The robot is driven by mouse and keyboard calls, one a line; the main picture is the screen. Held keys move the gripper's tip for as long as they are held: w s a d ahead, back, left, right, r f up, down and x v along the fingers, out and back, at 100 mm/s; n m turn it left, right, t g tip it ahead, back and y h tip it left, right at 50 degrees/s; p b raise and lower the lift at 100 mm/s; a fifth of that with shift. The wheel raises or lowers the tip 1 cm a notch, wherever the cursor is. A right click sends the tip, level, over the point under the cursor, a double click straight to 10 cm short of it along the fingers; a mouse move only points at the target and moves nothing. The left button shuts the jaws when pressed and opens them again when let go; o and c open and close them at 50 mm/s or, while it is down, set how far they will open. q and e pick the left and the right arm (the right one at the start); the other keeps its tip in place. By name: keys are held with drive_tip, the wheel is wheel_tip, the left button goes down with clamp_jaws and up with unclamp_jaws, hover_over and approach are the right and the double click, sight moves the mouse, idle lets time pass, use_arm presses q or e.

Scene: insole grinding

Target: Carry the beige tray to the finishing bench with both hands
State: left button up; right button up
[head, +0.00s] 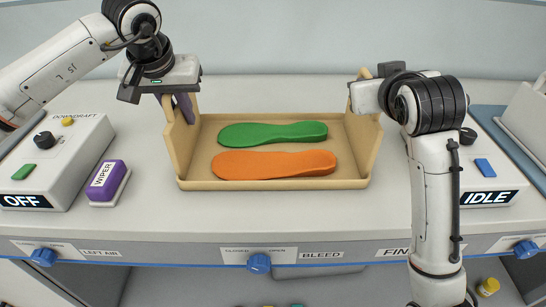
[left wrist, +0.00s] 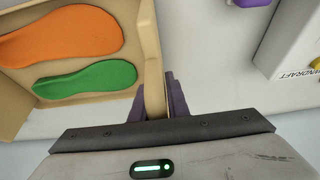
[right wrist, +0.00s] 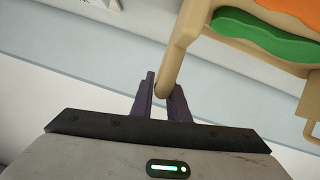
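The beige tray (head: 275,184) is in the middle of the bench in the head view, level, with a green insole (head: 272,133) behind an orange insole (head: 273,165) in it. My left gripper (head: 180,107) is at the tray's left handle; in the left wrist view its dark fingers (left wrist: 154,105) sit on both sides of the handle. My right gripper (right wrist: 163,100) has its fingers on both sides of the other handle; in the head view the arm partly hides them. I cannot tell whether the tray touches the bench.
A downdraft box (head: 62,160) reading OFF and a purple wiper (head: 109,183) stand left of the tray. A box (head: 487,175) reading IDLE stands at the right, partly behind my right arm. Blue knobs (head: 258,263) line the bench's front edge. The bench front is clear before the tray.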

use_arm(q)
drive_tip(key=o, duration=0.3)
drive_tip(key=shift+r, duration=0.1)
use_arm(e)
drive_tip(key=o, duration=0.3)
drive_tip(key=shift+r, duration=0.1)
use_arm(q)
drive_tip(key=shift+r, duration=0.1)
drive_tip(key=v, duration=1.1)
drive_tip(key=shift+s+r, duration=0.25)
drive_tip(key=shift+r, duration=0.1)
use_arm(e)
drive_tip(key=shift+s+r, duration=0.15)
drive_tip(key=shift+s, duration=0.1)
drive_tip(key=v, duration=1.1)
drive_tip(key=shift+s+a, duration=0.1)
drive_tip(key=shift+s, duration=0.15)
use_arm(q)
drive_tip(key=shift+a, duration=0.1)
use_arm(e)
drive_tip(key=shift+r, duration=0.1)
